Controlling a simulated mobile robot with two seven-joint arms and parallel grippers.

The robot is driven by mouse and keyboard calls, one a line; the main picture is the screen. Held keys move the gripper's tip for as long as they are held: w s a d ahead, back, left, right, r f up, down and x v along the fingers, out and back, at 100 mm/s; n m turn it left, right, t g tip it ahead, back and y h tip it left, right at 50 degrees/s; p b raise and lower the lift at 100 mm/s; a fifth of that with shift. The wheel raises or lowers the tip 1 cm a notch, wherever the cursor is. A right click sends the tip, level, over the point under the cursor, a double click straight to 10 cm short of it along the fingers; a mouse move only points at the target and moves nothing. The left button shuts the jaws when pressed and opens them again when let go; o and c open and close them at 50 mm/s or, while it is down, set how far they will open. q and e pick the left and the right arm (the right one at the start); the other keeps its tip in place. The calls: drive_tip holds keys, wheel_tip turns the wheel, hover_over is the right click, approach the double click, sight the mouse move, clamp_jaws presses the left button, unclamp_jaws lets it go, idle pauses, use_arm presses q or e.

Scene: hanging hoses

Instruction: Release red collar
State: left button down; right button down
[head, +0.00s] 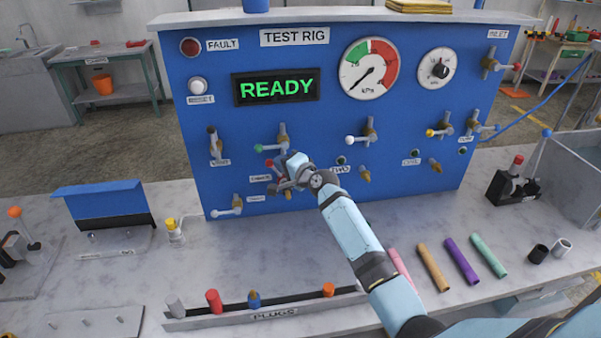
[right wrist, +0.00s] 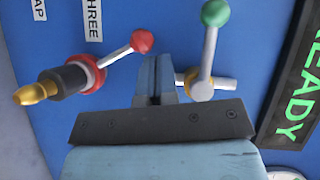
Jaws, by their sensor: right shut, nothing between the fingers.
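The red collar (right wrist: 92,75) is a ring around a black fitting with a brass tip (right wrist: 32,93), in the left part of the right wrist view. A white lever with a red ball (right wrist: 142,41) rises beside it. My right gripper (right wrist: 155,82) is shut and empty, apart from the collar, between this fitting and a green-ball lever (right wrist: 208,50). In the head view my right gripper (head: 283,174) is close to the panel below the green-ball lever, largely covering the collar's area. My left gripper is not in view.
The blue test rig panel (head: 225,130) carries several other levers and brass ports, and its display (head: 276,86) reads READY. On the bench stand a plug rack (head: 340,301) and several coloured tubes (head: 460,260). The bench left of my arm has free room.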

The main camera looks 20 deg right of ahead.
drive_tip(key=v, duration=1.2)
drive_tip(key=shift+f+b, duration=0.2)
drive_tip(key=shift+b, duration=0.25)
drive_tip(key=s+a+f+n+g, duration=0.1)
drive_tip(key=s+a+f+n, duration=0.1)
drive_tip(key=s+f, duration=0.4)
drive_tip(key=s+a+f+n+g+h+p, duration=0.1)
drive_tip(key=s+f+n, duration=0.3)
drive_tip(key=s, duration=0.5)
drive_tip(key=s+a+f+n+g+h, duration=0.1)
drive_tip(key=s+a+f+n, duration=0.3)
drive_tip(key=s+f, duration=0.3)
drive_tip(key=shift+s+a+f+g, duration=0.1)
drive_tip(key=shift+s+f+g, duration=0.05)
drive_tip(key=shift+f, duration=0.35)
drive_tip(key=shift+s+f+g, duration=0.15)
drive_tip(key=shift+s+f, duration=0.05)
drive_tip(key=shift+f, duration=0.3)
drive_tip(key=s+a+f+n, duration=0.1)
drive_tip(key=s+a+n, duration=0.1)
drive_tip(key=s, duration=0.4)
drive_tip(key=s+a+f+n+g, duration=0.1)
drive_tip(key=s+f+n, duration=0.1)
drive_tip(key=s, duration=0.4)
drive_tip(key=shift+a+n+p, duration=0.4)
drive_tip(key=shift+n+p, duration=0.05)
drive_tip(key=shift+n, duration=0.15)
drive_tip(key=shift+w+f, duration=0.1)
